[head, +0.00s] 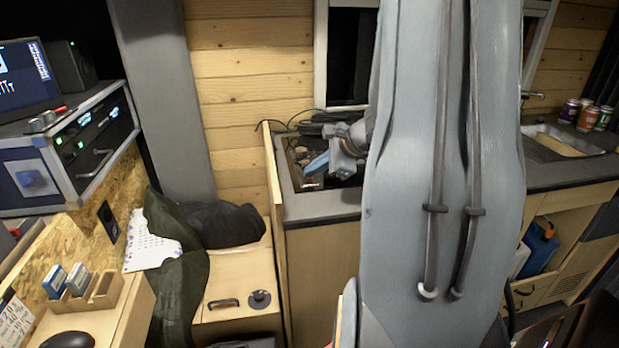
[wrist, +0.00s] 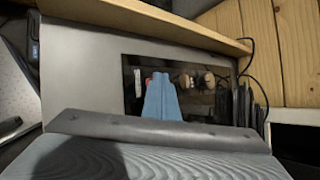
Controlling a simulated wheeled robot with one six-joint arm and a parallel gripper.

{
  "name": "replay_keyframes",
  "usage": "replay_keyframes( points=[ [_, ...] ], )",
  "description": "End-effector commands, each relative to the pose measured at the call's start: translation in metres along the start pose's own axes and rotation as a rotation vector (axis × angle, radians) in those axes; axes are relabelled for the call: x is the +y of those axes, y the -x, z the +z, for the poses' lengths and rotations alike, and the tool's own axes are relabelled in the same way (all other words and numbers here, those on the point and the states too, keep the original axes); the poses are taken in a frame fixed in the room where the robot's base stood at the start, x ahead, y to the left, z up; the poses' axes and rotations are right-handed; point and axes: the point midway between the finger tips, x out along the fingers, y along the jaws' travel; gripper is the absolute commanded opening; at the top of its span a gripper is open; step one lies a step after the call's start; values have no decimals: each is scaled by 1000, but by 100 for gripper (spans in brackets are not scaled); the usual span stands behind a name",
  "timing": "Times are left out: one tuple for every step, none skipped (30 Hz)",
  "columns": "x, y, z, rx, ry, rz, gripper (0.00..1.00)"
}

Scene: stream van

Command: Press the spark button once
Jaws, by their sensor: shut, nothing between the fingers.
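My gripper (head: 317,164) has blue fingers and is shut and empty, over the left part of the dark hob recess (head: 294,172) in the grey counter. In the wrist view the blue fingers (wrist: 161,98) point at the dark hob panel (wrist: 130,101). Pale knobs (wrist: 184,81) stand just right of the fingertips. A small red spot shows just left of the fingertips; it may belong to the spark button, but I cannot make it out. Whether the fingertips touch the panel cannot be told.
A wooden side board (head: 277,230) rises along the counter's left edge. Dark cables (head: 322,119) lie at the back of the counter. A sink (head: 560,143) and several cans (head: 587,118) are at the right. My arm hides much of the middle.

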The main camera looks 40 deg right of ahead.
Motion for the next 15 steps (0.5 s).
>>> replay_keyframes(
  points=[
    [-1, 2, 1, 0, 1, 0, 0],
    [-2, 3, 2, 0, 1, 0, 0],
    [-3, 5, 3, 0, 1, 0, 0],
    [-4, 6, 4, 0, 1, 0, 0],
    [-5, 7, 5, 0, 1, 0, 0],
    [-6, 8, 6, 0, 1, 0, 0],
    [-6, 9, 7, 0, 1, 0, 0],
    [-7, 10, 7, 0, 1, 0, 0],
    [-7, 11, 8, 0, 1, 0, 0],
    [-8, 11, 8, 0, 0, 0, 0],
    [-8, 11, 8, 0, 0, 0, 0],
    [-8, 11, 8, 0, 0, 1, 0],
    [-8, 11, 8, 0, 0, 1, 0],
    [-8, 10, 8, 0, 0, 0, 0],
    [-8, 10, 8, 0, 0, 0, 0]
  ],
)
